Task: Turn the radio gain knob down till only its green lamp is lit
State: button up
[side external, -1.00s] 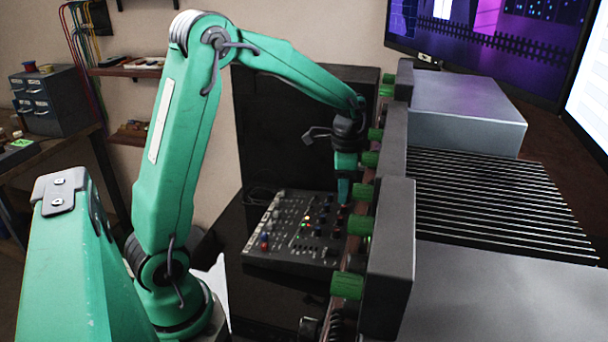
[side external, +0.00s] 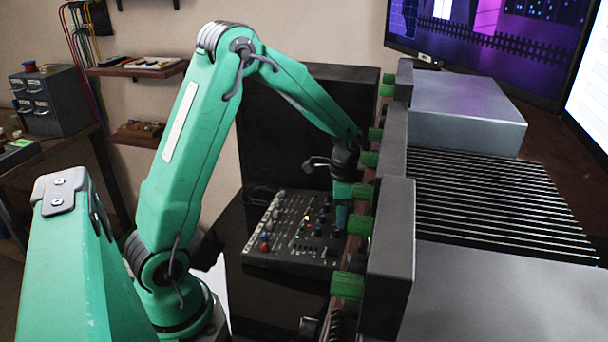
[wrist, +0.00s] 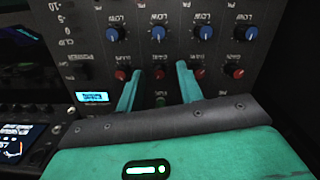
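The black mixer console (side external: 285,257) lies flat below my arm, and a small orange-yellow light (side external: 306,218) shows on it. My gripper (side external: 342,215) points down at the console's right part. In the wrist view my gripper (wrist: 158,69) is open, its two teal fingers apart. A small red knob (wrist: 160,74) sits between the fingertips, with a gap on each side. A small dim green mark (wrist: 160,101) shows between the fingers. Labels appear upside down, so I cannot tell surely which knob is the radio gain.
In the wrist view, red knobs (wrist: 120,74) and (wrist: 200,73) stand close on both sides, with a row of blue knobs (wrist: 158,34) beyond. A small lit display (wrist: 92,97) is at left. A rack with green knobs (side external: 347,285) stands close right of my gripper.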

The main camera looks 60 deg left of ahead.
jog(key=shift+f, duration=0.25)
grip_shut()
jog(key=shift+n, duration=0.5)
jog(key=n, duration=0.3)
jog(key=shift+a, duration=0.1)
jog(key=shift+a+n, duration=0.1)
jog(key=shift+n, duration=2.3)
